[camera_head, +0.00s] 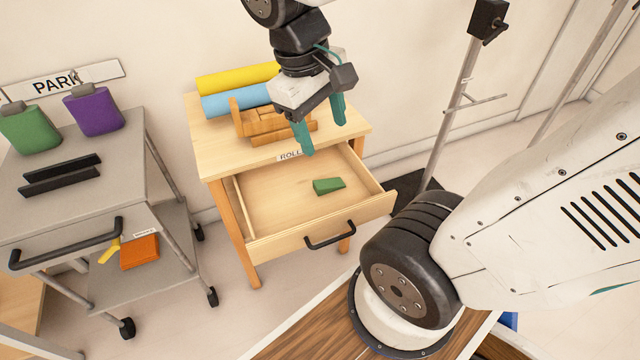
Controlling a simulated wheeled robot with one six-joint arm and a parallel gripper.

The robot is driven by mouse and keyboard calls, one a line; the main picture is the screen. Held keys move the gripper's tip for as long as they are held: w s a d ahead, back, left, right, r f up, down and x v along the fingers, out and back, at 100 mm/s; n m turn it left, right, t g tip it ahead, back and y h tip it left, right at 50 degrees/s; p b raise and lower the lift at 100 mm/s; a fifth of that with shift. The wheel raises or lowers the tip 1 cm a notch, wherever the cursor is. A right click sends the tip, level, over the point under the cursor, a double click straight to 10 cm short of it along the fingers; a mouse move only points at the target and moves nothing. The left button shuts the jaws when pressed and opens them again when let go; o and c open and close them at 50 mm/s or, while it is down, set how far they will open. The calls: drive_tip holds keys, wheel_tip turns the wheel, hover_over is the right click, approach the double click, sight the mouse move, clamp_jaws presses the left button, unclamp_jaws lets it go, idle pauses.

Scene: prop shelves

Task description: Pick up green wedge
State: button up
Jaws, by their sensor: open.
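A small green wedge (328,186) lies on the floor of an open wooden drawer (285,215), towards its right side. My gripper (324,138) hangs above the back of the drawer, with its two teal fingers spread apart and empty. The fingertips are above the wedge in the picture and do not touch it. The wedge is fully visible.
The drawer belongs to a wooden table (222,160) bearing a yellow roll (235,78), a blue roll (236,99) and a wooden rack (262,122). A grey cart (75,205) stands left with a green flask (30,130) and a purple flask (94,110). A metal stand (458,105) rises at right.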

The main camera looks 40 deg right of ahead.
drive_tip(key=w+d+f+n+g+h, duration=0.2)
drive_tip(key=w+f+n+h, duration=0.1)
drive_tip(key=w+f, duration=0.3)
drive_tip(key=n+h, duration=0.8)
drive_tip(key=n, duration=0.2)
approach(315, 185)
drive_tip(key=d, duration=0.2)
drive_tip(key=s+d, duration=0.1)
drive_tip(key=shift+f+g, duration=0.35)
drive_tip(key=shift+g, duration=0.05)
drive_tip(key=shift+f, duration=0.35)
drive_tip(key=x, duration=0.8)
drive_tip(key=shift+w+f, duration=0.1)
drive_tip(key=shift+w, duration=0.15)
drive_tip(key=shift+c, duration=0.3)
drive_tip(key=c, duration=1)
